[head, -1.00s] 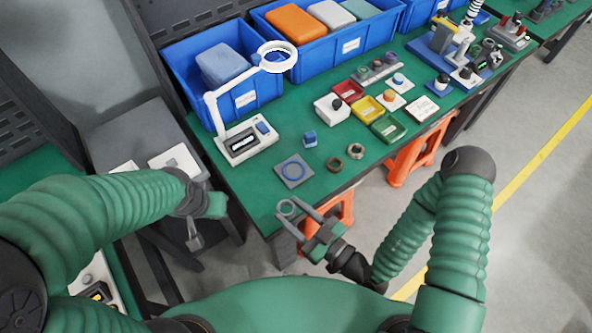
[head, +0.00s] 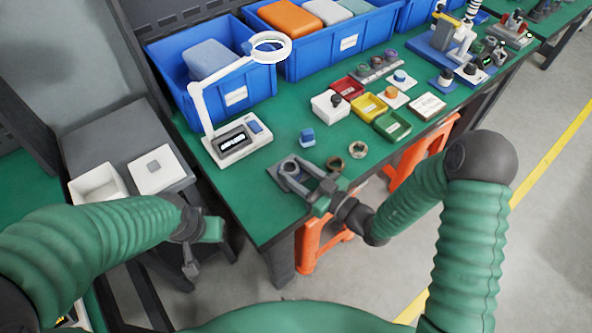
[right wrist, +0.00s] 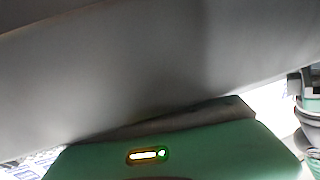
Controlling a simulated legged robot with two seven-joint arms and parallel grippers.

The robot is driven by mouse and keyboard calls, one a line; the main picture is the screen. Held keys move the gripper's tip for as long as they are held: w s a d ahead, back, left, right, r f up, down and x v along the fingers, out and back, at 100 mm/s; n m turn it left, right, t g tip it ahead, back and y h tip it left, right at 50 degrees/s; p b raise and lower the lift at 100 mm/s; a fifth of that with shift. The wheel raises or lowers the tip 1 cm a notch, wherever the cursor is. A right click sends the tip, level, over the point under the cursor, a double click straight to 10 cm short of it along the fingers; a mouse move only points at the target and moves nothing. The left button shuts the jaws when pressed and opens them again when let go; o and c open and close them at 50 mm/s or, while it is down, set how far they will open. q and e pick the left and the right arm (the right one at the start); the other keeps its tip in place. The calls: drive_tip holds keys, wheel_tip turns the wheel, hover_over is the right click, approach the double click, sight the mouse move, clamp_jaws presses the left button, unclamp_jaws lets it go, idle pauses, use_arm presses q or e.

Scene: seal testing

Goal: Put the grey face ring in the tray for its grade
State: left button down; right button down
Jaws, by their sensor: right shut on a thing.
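The grey face ring (head: 289,166) is between the fingertips of my right gripper (head: 291,173), which is shut on it. The ring is over the dark square pad (head: 275,176) near the table's front edge; I cannot tell if it touches the pad. A red tray (head: 348,87), a yellow tray (head: 367,108) and a green tray (head: 391,125) stand in a slanting row, farther back and right. My left gripper (head: 203,248) hangs left of the table, and its jaw opening is unclear. The right wrist view shows a grey surface and a green part, with no ring recognisable.
Two other rings, one dark (head: 335,164) and one brownish (head: 358,149), lie right of the pad. A blue block (head: 307,138) stands behind it. Blue bins (head: 235,97) line the back.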

drive_tip(key=c, duration=0.7)
unclamp_jaws()
drive_tip(key=shift+w+f, duration=0.1)
drive_tip(key=shift+f, duration=0.05)
drive_tip(key=shift+c, duration=0.2)
